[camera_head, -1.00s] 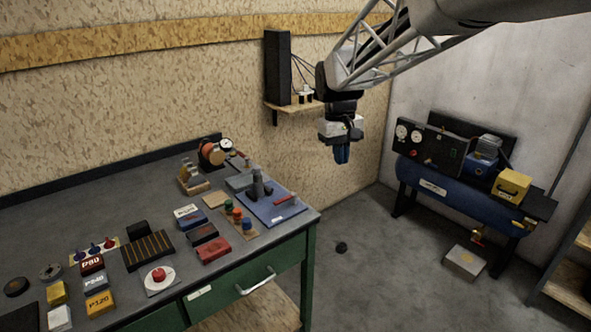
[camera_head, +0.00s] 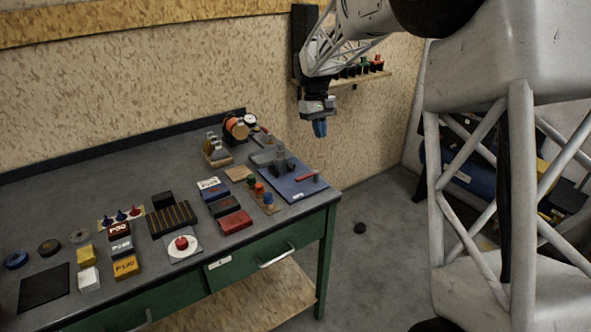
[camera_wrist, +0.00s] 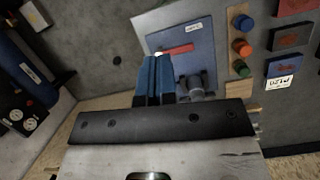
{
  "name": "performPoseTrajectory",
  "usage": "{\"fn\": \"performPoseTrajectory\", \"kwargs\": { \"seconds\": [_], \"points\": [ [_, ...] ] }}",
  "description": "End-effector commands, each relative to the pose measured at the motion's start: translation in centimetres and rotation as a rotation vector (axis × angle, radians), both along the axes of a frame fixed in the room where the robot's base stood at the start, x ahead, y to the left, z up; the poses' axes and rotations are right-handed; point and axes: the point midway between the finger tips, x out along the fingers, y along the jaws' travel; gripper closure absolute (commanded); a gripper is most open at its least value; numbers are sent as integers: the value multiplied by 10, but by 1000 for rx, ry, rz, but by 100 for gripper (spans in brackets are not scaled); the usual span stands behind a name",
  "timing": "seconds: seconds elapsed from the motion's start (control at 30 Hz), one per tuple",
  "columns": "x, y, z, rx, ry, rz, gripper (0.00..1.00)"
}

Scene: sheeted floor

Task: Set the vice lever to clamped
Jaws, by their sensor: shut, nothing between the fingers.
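The vice lever is a red bar (camera_head: 307,177) lying on a blue plate (camera_head: 300,190) at the right end of the bench. In the wrist view the red lever (camera_wrist: 178,50) lies on the blue plate (camera_wrist: 205,50), beside a dark grey vice-like fitting (camera_wrist: 192,85). A pale end shows at the lever's left in that view. My gripper (camera_head: 320,130) hangs above the bench's right end, fingers pointing down, apart from the lever. In the wrist view its blue fingers (camera_wrist: 155,62) are together and empty. They partly cover the plate's edge.
On the bench (camera_head: 130,185), coloured knobs (camera_head: 260,192) and a red block (camera_head: 235,222) stand left of the plate. Orange-faced reels (camera_head: 236,128) stand behind. A wall shelf (camera_head: 365,78) with small items is behind my arm. Air above the plate looks clear.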

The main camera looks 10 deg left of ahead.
Motion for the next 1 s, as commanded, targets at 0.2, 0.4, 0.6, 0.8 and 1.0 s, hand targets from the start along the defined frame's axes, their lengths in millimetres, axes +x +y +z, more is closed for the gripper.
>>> {"fn": "performPoseTrajectory", "kwargs": {
  "seconds": [0.2, 0.4, 0.6, 0.8, 1.0],
  "points": [
    [23, 32, -24, -16, 32, 42, 100],
    [42, 61, -46, -29, 60, 81, 100],
    [57, 87, -67, -42, 83, 113, 100],
    [65, 103, -80, -50, 100, 136, 100],
    [68, 108, -85, -53, 104, 143, 100]
  ]
}}
